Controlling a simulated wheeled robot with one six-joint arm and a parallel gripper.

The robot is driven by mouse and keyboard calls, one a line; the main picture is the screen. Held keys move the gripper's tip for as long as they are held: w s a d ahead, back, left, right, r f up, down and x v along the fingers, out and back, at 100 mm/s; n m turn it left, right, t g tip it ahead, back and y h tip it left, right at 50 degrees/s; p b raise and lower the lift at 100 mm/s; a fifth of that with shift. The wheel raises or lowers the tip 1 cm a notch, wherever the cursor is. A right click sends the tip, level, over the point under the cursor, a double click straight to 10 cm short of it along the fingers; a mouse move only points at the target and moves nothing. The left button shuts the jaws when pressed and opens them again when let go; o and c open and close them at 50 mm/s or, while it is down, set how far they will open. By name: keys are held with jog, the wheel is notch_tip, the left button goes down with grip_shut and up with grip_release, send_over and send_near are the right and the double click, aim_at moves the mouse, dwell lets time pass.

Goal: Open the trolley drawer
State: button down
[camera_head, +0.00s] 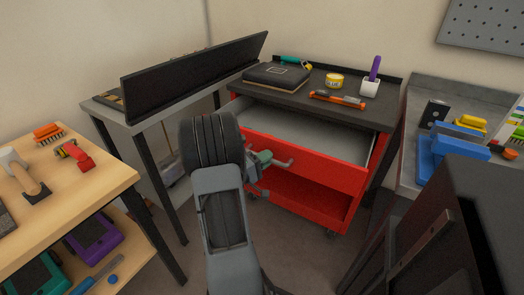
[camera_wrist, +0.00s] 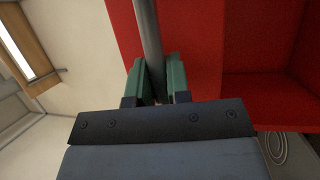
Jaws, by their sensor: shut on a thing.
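The red trolley (camera_head: 330,205) stands at the centre back in the head view. Its drawer (camera_head: 310,163) is pulled out, with the grey inside showing and looking empty. The drawer's grey bar handle (camera_head: 283,163) runs across the red front. My gripper (camera_head: 262,160) is at the handle, its green fingers shut on the bar. In the wrist view the handle (camera_wrist: 149,35) passes between the two green fingers of my gripper (camera_wrist: 157,80), with the red drawer front behind. My arm hides the left end of the drawer front in the head view.
The trolley's dark top (camera_head: 350,112) holds a black case (camera_head: 276,75), a yellow tape roll (camera_head: 334,80) and an orange tool (camera_head: 338,98). A wooden workbench (camera_head: 95,185) is at the left, a grey bench (camera_head: 410,150) at the right. A dark panel (camera_head: 455,235) stands at the front right.

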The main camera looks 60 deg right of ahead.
jog(key=shift+a, duration=0.2)
jog(key=c, duration=1.1)
grip_release()
jog(key=p+v, duration=0.2)
jog(key=v, duration=1.2)
jog(key=shift+d+f, duration=0.1)
